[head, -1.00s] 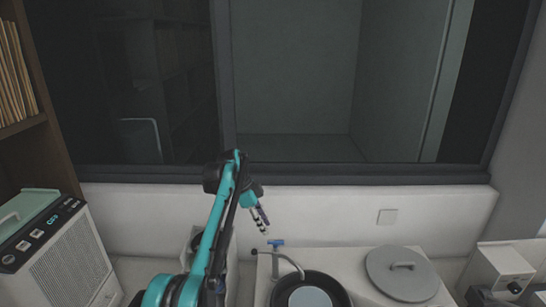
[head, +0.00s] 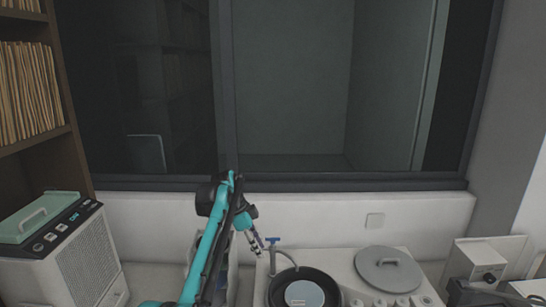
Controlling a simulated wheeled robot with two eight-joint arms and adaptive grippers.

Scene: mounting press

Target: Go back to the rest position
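My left arm reaches up from the bottom of the head view. No held object can be made out.
A grey round lid with a handle (head: 388,270) lies on the machine's right. A white box unit with a green handled lid (head: 40,217) stands at left, below a shelf of records (head: 28,95). A small white device (head: 482,262) is at right. A dark window fills the back.

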